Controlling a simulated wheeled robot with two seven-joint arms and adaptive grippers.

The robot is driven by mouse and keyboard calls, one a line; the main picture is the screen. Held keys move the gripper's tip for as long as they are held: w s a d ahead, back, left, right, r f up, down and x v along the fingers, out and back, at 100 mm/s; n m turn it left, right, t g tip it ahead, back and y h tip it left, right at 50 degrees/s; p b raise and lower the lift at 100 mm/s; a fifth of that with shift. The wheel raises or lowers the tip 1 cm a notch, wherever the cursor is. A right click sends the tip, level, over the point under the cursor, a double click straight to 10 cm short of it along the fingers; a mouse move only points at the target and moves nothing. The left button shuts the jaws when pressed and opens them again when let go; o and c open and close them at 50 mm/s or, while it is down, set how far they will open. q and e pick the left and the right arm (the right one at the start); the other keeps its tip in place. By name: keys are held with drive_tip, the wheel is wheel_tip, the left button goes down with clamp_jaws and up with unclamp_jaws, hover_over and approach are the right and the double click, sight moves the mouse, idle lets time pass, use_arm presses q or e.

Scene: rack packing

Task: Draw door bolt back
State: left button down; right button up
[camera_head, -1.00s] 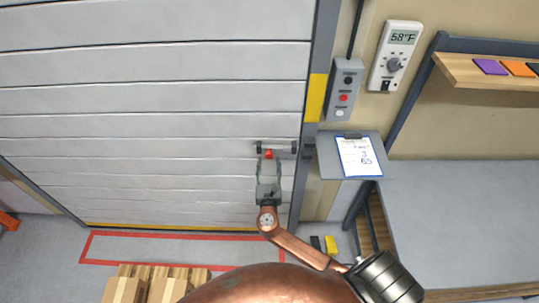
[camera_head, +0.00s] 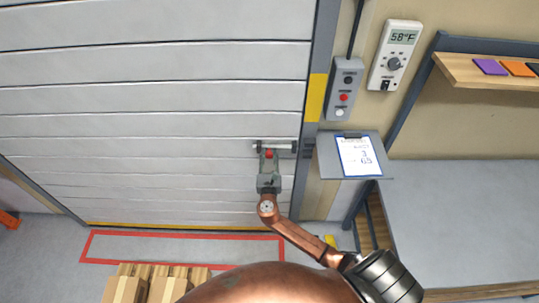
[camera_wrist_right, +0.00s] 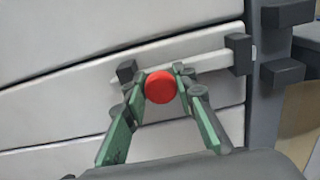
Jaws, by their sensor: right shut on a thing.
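The door bolt (camera_head: 276,146) is a pale rod held in dark brackets on the grey slatted door, near its right edge. Its red knob (camera_head: 268,154) also shows in the right wrist view (camera_wrist_right: 160,87). My right gripper (camera_head: 269,161) is shut on the red knob, one green-grey finger on each side of it. In the right wrist view the pale rod (camera_wrist_right: 211,60) runs through two dark brackets. Its right end shows just past the right bracket, close to dark blocks (camera_wrist_right: 283,73) on the door frame. My left gripper is not in view.
A button box (camera_head: 344,90), a thermostat (camera_head: 395,55) and a clipboard (camera_head: 357,156) are right of the door. A workbench (camera_head: 460,220) stands at the right. Wooden pallet pieces (camera_head: 150,285) lie at the bottom left, below a red floor outline (camera_head: 180,234).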

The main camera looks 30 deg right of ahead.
clamp_jaws()
drive_tip(key=shift+s+d+p, duration=0.35)
drive_tip(key=shift+d, duration=0.2)
drive_tip(key=o, duration=0.6)
unclamp_jaws()
drive_tip(key=shift+o, duration=0.2)
drive_tip(key=v, duration=1.2)
drive_tip(key=shift+a, duration=0.15)
drive_tip(key=shift+f, duration=0.2)
